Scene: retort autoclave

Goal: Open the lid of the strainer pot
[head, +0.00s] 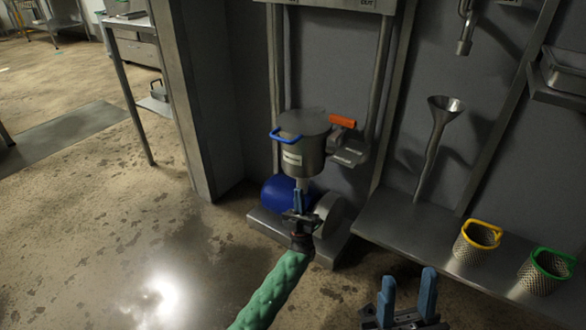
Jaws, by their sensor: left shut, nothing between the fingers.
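The strainer pot (298,158) is a grey metal vessel with a white label on its front, standing on a pipe above a pump. Its flat grey lid (303,121) lies on top and looks closed. A blue handle (285,138) sticks out at the pot's left, and an orange handle (342,121) is at its upper right. My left gripper (298,195) is shut and empty, just below the pot in the picture, in front of the pump. My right gripper (408,293) is open and empty at the bottom right, well away from the pot.
A blue motor (279,191) sits under the pot on a grey base. A metal shelf (405,232) to the right holds a yellow-rimmed basket (477,242) and a green-rimmed basket (545,269). A funnel (438,125) stands behind. The floor at left is clear.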

